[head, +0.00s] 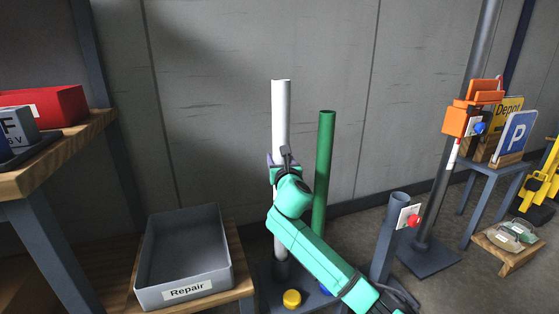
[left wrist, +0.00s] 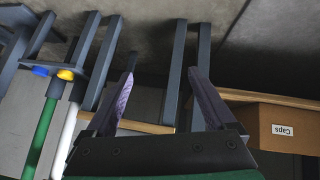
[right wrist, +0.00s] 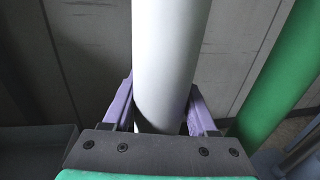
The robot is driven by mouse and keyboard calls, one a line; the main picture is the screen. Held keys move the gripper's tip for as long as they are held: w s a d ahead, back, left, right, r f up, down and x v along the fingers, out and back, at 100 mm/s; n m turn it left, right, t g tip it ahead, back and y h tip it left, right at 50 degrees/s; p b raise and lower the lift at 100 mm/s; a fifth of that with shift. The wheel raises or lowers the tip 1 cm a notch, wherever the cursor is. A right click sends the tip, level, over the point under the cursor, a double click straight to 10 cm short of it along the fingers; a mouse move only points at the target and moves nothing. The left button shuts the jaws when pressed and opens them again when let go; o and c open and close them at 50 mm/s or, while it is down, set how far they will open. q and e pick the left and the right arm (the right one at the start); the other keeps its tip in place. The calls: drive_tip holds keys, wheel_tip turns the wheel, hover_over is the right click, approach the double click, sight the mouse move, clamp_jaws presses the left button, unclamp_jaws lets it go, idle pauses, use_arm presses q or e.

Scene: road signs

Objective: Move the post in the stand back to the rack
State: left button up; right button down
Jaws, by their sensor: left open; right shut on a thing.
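The white post (head: 281,110) stands upright in the head view, left of the green post (head: 324,160). My right gripper (head: 280,162) is shut around its middle; the right wrist view shows the white post (right wrist: 168,60) between both fingers. Its lower end meets a dark socket (head: 282,268) of the rack, by a yellow button (head: 292,298); how deep it sits I cannot tell. The stand (head: 385,245) with a red button, to the right, has an open, empty top. My left gripper (left wrist: 162,72) is open and empty, seen only in the left wrist view.
A grey Repair bin (head: 185,255) sits on a wooden shelf at left. A pole with an orange box (head: 460,120) and a table with signs (head: 510,140) stand at right. A Caps box (left wrist: 270,125) shows in the left wrist view.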

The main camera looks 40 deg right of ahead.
drive_tip(key=shift+f+b, duration=0.7)
drive_tip(key=shift+b, duration=0.15)
use_arm(q)
drive_tip(key=d+f+n+t+h+b, duration=0.1)
drive_tip(key=d+f+t+h+b, duration=0.1)
drive_tip(key=d+f+t+b, duration=0.2)
drive_tip(key=shift+d+f, duration=0.3)
drive_tip(key=shift+f, duration=0.45)
use_arm(e)
wheel_tip(320, 180, down, 7)
drive_tip(key=shift+f, duration=0.25)
drive_tip(key=shift+c, duration=0.6)
unclamp_jaws()
use_arm(q)
drive_tip(key=r+p, duration=0.2)
drive_tip(key=r+g+p, duration=0.1)
drive_tip(key=r, duration=0.1)
drive_tip(key=shift+a, duration=0.3)
use_arm(e)
drive_tip(key=v, duration=1.4)
drive_tip(key=shift+s+a, duration=0.2)
drive_tip(key=shift+s, duration=0.05)
